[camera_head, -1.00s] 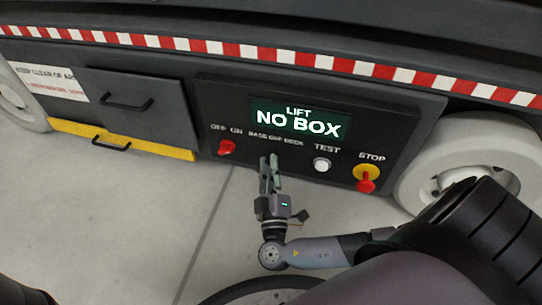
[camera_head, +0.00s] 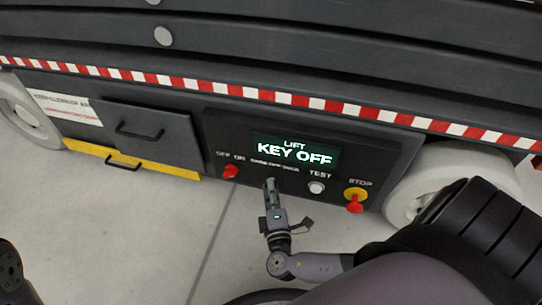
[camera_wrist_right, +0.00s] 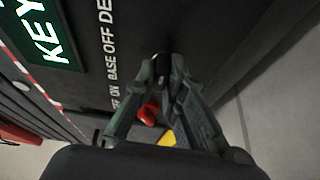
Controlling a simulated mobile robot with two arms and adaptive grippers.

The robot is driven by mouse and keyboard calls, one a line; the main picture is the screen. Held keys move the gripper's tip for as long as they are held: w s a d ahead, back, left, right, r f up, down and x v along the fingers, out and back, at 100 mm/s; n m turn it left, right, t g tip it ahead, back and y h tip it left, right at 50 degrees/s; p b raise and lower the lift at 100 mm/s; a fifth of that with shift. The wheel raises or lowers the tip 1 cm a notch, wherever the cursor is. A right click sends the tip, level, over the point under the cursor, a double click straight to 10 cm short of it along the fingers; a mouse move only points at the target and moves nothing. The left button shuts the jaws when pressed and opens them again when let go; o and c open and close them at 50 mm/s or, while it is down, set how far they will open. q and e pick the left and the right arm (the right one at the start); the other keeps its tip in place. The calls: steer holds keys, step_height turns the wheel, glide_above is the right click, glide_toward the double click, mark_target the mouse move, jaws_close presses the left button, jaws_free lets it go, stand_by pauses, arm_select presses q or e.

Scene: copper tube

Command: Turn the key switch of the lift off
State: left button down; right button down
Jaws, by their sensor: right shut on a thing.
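The lift's control panel (camera_head: 225,135) has a display (camera_head: 294,152) that reads "LIFT KEY OFF". The key switch sits under the "BASE OFF DECK" label (camera_head: 275,165) and is mostly hidden by my right gripper (camera_head: 270,183) in the head view. The right gripper is at the panel, its fingers close together. In the right wrist view its fingertips (camera_wrist_right: 167,68) are shut on the small dark key (camera_wrist_right: 163,65) below the label. My left gripper is out of view.
A red switch (camera_head: 231,172) under "OFF ON" is left of the gripper. A white test button (camera_head: 317,187) and a red stop knob (camera_head: 355,205) on yellow are to the right. A wheel (camera_head: 410,195) stands farther right. The floor in front is clear.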

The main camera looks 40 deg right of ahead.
stand_by(0.3)
steer(key=shift+w, duration=0.1)
steer(key=c, duration=1.7)
jaws_free()
steer(key=shift+o, duration=0.2)
